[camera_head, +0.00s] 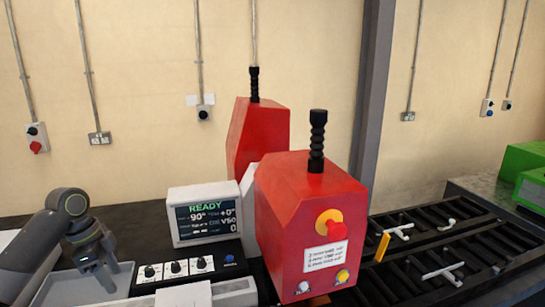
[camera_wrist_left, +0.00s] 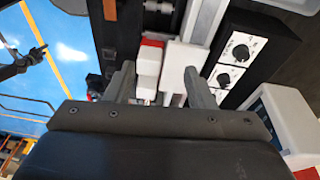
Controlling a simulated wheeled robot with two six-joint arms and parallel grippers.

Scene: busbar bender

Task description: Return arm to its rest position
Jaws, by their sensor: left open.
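My left arm comes in at the lower left of the head view. Its gripper (camera_head: 97,268) points down, left of the bender's control box, and appears to hold nothing. In the left wrist view the two fingers of my left gripper (camera_wrist_left: 158,80) stand apart. White and red blocks (camera_wrist_left: 150,62) show beyond and between them; I cannot tell their distance. My right gripper does not show in the head view.
The red bender (camera_head: 285,205) fills the middle. A display reading READY (camera_head: 205,213) and a knob panel (camera_head: 188,268) stand right of my left gripper. A black slatted rack (camera_head: 440,250) with white pieces lies at the right. A green machine (camera_head: 525,165) sits beyond.

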